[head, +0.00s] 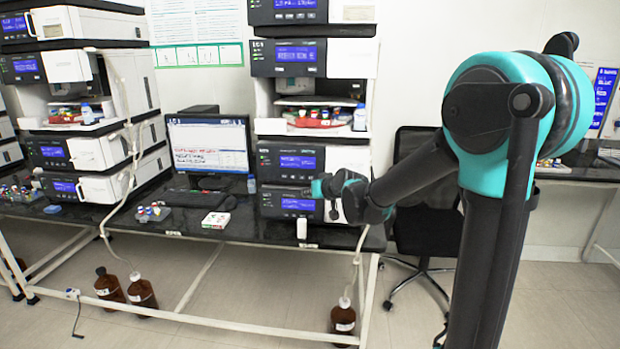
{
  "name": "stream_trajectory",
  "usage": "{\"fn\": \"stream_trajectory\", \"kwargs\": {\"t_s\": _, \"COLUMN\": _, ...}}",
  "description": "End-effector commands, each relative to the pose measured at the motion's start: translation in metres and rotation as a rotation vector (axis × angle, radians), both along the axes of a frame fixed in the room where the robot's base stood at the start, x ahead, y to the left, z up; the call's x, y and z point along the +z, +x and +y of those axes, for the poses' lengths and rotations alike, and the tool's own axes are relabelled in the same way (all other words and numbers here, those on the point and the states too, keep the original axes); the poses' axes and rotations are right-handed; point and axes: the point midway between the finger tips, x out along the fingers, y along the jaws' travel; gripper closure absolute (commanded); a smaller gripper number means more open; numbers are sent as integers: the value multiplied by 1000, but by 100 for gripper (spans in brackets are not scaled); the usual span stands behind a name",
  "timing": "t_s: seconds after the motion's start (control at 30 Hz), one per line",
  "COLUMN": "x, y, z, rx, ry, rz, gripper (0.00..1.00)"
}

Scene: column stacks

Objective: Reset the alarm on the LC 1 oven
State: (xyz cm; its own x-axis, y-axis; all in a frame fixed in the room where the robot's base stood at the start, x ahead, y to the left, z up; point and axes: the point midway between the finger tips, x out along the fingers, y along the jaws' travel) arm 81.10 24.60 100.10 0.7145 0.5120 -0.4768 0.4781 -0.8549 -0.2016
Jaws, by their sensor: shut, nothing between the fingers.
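A column stack (264,132) of dark and white modules with blue displays stands on the bench at centre. Its top label is too small to read surely, and I cannot tell which module is the oven. The lowest module has a lit blue display (298,204); the module above it has another (298,162). My gripper (306,191) is shut and empty, pointing left at the front of the lower modules, near the seam between them. I cannot tell whether its tips touch the panel. My gripper and wrist cover part of the lower modules' right side.
A monitor (207,146) and keyboard (199,199) are left of the stack. A vial rack (152,213) and small white box (216,220) lie on the black bench. Another stack (66,68) stands at left. A black chair (424,222) is right of the bench; brown bottles (343,318) stand on the floor.

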Motion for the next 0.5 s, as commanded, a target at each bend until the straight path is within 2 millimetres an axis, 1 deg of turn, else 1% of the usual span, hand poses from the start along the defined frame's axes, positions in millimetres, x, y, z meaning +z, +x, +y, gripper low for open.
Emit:
{"fn": "stream_trajectory", "kwargs": {"t_s": 0.37, "x": 0, "y": 1, "z": 0, "rx": 0, "ry": 0, "rz": -1, "gripper": 100}}
{"fn": "stream_trajectory", "kwargs": {"t_s": 0.5, "x": 0, "y": 9, "z": 0, "rx": 0, "ry": 0, "rz": -1, "gripper": 100}}
